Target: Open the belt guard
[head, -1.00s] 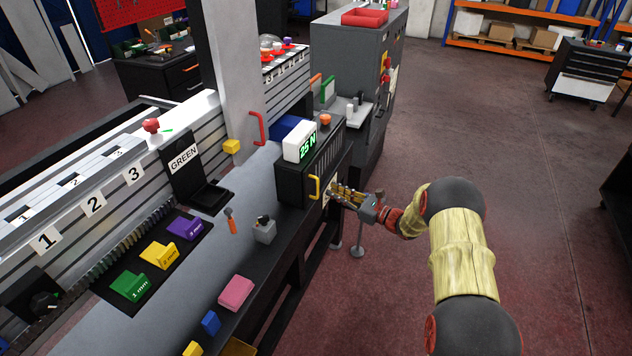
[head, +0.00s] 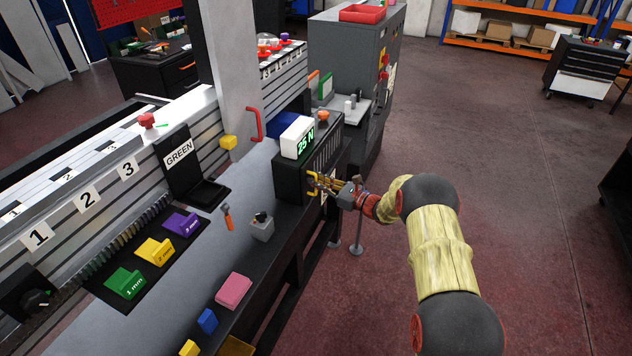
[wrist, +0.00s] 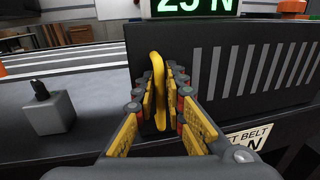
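The belt guard (head: 290,180) is a dark box with a slotted front, below a display reading "25 N". In the wrist view the guard (wrist: 236,75) looks closed, with its yellow handle (wrist: 158,60) upright on the left of its front. My gripper (wrist: 162,85) is at this handle, one yellow-padded finger on each side of it. The fingers are apart, with a narrow gap seen beside the handle, so I see no firm grip. In the head view my gripper (head: 320,182) reaches the handle (head: 311,184) from the right.
A grey block with a black knob (head: 261,226) stands left of the guard on the table edge. A red handle (head: 255,126) and an orange button (head: 322,116) are close behind. A label (wrist: 248,136) shows below the guard.

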